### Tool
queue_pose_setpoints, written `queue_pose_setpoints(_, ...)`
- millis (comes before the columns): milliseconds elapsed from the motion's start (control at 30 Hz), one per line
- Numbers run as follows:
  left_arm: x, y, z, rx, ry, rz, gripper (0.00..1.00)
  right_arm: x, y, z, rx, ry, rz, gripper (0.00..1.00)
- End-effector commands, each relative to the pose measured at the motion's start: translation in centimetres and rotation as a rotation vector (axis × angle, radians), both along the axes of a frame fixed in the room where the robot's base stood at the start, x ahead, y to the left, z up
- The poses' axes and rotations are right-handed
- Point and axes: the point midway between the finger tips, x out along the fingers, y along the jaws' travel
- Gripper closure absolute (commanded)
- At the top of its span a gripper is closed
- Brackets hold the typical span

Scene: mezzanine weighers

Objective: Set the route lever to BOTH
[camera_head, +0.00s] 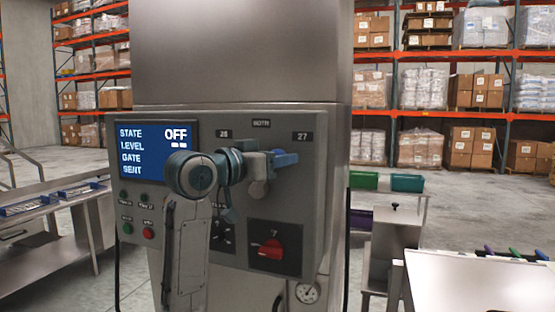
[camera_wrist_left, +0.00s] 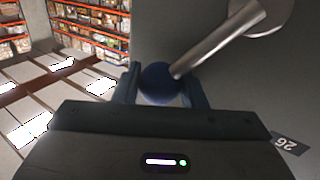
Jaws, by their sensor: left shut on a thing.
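My left gripper (camera_head: 282,159) is in front of the grey control cabinet (camera_head: 330,165), just below the label BOTH (camera_head: 261,123). The labels 26 (camera_head: 223,134) and 27 (camera_head: 302,136) stand to either side of it. In the left wrist view its blue fingers stand on both sides of the lever's dark blue ball knob (camera_wrist_left: 158,82), shut on it. The lever's metal rod (camera_wrist_left: 215,42) runs from the knob to a round hub (camera_wrist_left: 268,12). In the head view the gripper hides most of the lever, so its exact setting is hard to tell. My right gripper is out of view.
The cabinet's screen (camera_head: 153,152) reads STATE OFF. A red rotary switch (camera_head: 271,249) sits below the gripper, and green and red buttons (camera_head: 148,233) sit at lower left.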

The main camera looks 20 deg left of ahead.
Motion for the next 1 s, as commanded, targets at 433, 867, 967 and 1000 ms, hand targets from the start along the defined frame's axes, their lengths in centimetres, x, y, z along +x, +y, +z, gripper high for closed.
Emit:
queue_pose_setpoints(433, 0.1, 1.7, 0.7, -0.187, 0.006, 0.001, 1.0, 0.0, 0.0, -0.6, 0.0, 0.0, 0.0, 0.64)
queue_pose_setpoints(867, 0.2, 4.3, 1.5, -0.487, 0.015, 0.001, 1.0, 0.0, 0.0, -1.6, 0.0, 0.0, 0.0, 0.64)
queue_pose_setpoints(967, 0.2, 4.8, 1.6, -0.535, 0.016, 0.001, 1.0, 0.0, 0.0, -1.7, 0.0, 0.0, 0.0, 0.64)
queue_pose_setpoints(1000, 0.2, 4.9, 1.6, -0.549, 0.018, 0.001, 1.0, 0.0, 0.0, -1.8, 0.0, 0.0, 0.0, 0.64)
